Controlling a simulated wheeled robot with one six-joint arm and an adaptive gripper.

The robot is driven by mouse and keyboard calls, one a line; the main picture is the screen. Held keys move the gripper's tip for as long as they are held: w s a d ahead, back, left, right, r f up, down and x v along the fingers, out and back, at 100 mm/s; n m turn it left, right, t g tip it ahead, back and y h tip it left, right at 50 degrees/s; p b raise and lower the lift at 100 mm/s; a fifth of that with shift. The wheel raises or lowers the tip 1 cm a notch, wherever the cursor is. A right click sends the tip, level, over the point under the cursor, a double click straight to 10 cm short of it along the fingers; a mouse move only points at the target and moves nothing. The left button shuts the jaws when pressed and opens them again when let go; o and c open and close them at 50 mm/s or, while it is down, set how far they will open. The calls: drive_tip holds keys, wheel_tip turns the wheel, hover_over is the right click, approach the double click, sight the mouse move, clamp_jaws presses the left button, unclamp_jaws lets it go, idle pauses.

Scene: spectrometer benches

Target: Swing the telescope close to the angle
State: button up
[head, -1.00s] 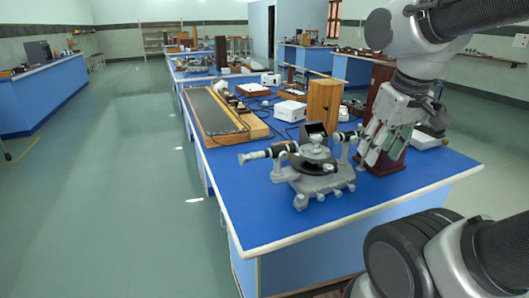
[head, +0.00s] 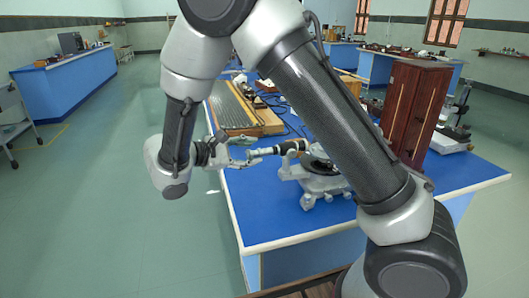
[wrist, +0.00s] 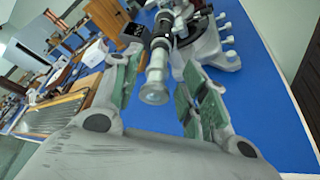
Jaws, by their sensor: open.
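The spectrometer (head: 322,180) stands on the near part of the blue bench, partly hidden behind my arm in the head view. Its telescope (head: 270,152) points left, out toward the bench's left edge. My gripper (head: 245,152) is at the telescope's outer end, to its left. In the wrist view my gripper (wrist: 158,98) is open, with green-padded fingers on both sides of the telescope's silvery eyepiece end (wrist: 154,88). The telescope lies between the fingers with gaps, and I see no clear contact. The grey spectrometer base also shows in the wrist view (wrist: 208,50).
A tall dark wooden box (head: 412,112) stands right of the spectrometer. A long wooden-framed grey board (head: 232,108) lies behind my gripper. The blue bench top (head: 262,205) is clear in front of the spectrometer. Open floor lies to the left.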

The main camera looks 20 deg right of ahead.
sight(262, 152)
drive_tip(key=shift+w+f, duration=0.1)
drive_tip(key=shift+f, duration=0.05)
drive_tip(key=x, duration=0.7)
drive_tip(key=shift+w+d, duration=0.1)
drive_tip(key=shift+d, duration=0.05)
clamp_jaws()
